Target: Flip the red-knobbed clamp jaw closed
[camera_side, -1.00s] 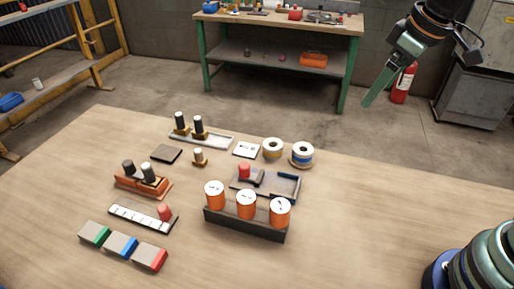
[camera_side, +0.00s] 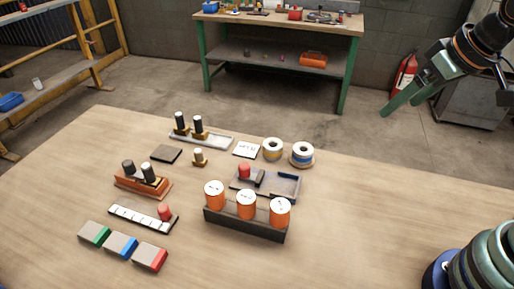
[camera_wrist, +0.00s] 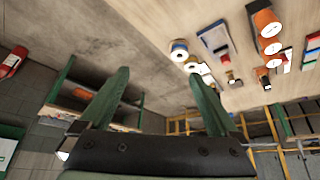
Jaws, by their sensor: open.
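A red knob (camera_side: 244,170) stands at the left of a low dark grey fixture (camera_side: 284,193) near the middle of the table. It looks like the clamp, with a dark block beside the knob. I cannot tell the jaw's exact angle. A second red knob (camera_side: 165,212) stands on a white-marked strip (camera_side: 135,214) at the front left. My gripper (camera_side: 400,104) is high at the upper right, beyond the table edge and far from both knobs. Its green fingers (camera_wrist: 157,95) are spread and empty in the wrist view.
Orange cylinders (camera_side: 246,204) in a dark rack stand just in front of the grey fixture. Two tape rolls (camera_side: 272,149) are behind it. A brown block (camera_side: 143,184) with two knobs and coloured blocks (camera_side: 121,245) lie left.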

